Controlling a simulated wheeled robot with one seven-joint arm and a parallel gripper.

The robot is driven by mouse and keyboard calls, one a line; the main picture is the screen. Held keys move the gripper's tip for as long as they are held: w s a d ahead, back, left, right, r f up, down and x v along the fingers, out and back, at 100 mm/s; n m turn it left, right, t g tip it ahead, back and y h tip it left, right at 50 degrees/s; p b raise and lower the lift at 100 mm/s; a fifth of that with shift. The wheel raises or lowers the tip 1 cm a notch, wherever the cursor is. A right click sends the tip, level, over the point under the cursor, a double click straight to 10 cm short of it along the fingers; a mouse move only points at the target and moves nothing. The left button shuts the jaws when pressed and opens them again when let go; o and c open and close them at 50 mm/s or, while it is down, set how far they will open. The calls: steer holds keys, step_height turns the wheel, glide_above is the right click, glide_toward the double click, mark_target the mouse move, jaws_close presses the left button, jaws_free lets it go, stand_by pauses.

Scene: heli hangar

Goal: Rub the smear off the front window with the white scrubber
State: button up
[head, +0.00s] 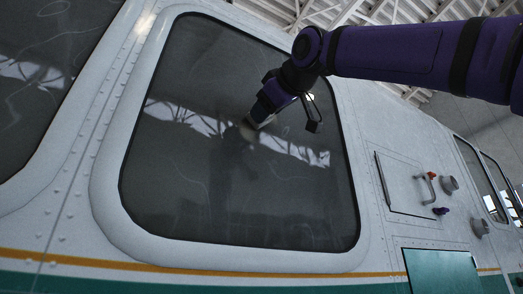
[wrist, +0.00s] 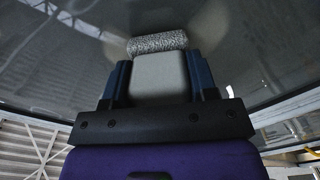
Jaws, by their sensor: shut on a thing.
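My gripper (head: 262,117) is at the middle of the dark front window (head: 240,215) in the head view. In the wrist view my gripper (wrist: 160,80) is shut on the white scrubber (wrist: 159,70), with a finger on each side of its pale body. The scrubber's speckled grey pad (wrist: 157,43) faces the glass and looks very close to it or touching; I cannot tell which. Only a small pale part of the scrubber shows in the head view. Faint whitish curved marks and roof reflections show on the glass, and I cannot tell which mark is the smear.
A white rounded frame (head: 108,190) surrounds the window. Another dark window (head: 35,75) is at the left. At the right, the riveted hull carries a hatch panel (head: 403,183), a handle (head: 427,187) and round knobs (head: 450,184). A teal panel (head: 440,272) sits below.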

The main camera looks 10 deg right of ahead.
steer(key=shift+w+d, duration=0.2)
steer(key=shift+d, duration=0.9)
steer(key=shift+w+d, duration=0.35)
steer(key=shift+d, duration=0.55)
steer(key=shift+w+d, duration=0.3)
steer(key=shift+d, duration=0.55)
steer(key=shift+r, duration=0.95)
steer(key=shift+s+a, duration=0.5)
steer(key=shift+a, duration=1.25)
steer(key=shift+s+a, duration=0.45)
steer(key=shift+a, duration=1.35)
steer(key=shift+s+a, duration=0.5)
steer(key=shift+a, duration=1.25)
steer(key=shift+s, duration=0.1)
steer(key=shift+v, duration=2.95)
steer(key=shift+v, duration=1.55)
